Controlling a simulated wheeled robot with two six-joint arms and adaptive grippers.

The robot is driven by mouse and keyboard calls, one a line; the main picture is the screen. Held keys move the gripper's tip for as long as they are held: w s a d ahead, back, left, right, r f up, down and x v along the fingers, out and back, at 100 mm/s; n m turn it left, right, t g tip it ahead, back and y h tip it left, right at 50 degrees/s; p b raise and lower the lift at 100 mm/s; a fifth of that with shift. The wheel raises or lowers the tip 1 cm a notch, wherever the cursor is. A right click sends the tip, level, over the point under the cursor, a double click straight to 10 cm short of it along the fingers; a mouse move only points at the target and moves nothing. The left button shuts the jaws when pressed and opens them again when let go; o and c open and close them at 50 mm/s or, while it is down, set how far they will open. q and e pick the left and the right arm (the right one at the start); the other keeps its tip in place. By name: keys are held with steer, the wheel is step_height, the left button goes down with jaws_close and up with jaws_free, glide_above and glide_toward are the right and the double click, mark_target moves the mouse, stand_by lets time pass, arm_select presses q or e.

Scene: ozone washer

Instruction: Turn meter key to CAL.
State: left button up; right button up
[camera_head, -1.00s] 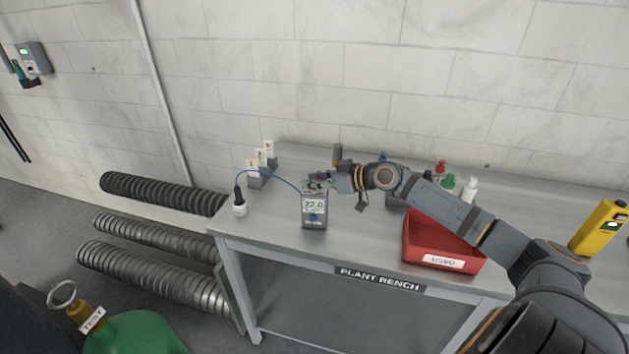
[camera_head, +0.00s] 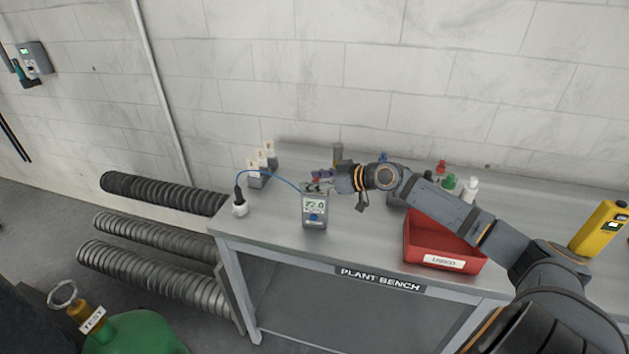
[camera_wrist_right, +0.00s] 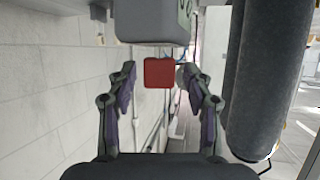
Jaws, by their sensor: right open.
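The grey meter (camera_head: 315,211) stands on the bench, with a lit display and a blue button on its front. A blue cable runs from its top to a white-bottomed probe (camera_head: 240,207). My right gripper (camera_head: 311,186) is at the top of the meter, reaching in from the right. In the right wrist view its fingers (camera_wrist_right: 157,80) are apart, with a red square piece (camera_wrist_right: 158,72) showing between the tips; I cannot tell whether this is the key. A grey body (camera_wrist_right: 152,28) with part of a display shows above it. No CAL marking is readable. My left gripper is out of view.
The plant bench (camera_head: 270,230) stands against a block wall. Small white-topped items (camera_head: 265,160) stand behind the probe. A red bin (camera_head: 430,236), capped bottles (camera_head: 449,184) and a yellow device (camera_head: 598,228) are on the right. The bench top in front of the meter is clear.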

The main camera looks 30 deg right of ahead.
mark_target(314, 179)
step_height(314, 179, up, 10)
stand_by(0.4)
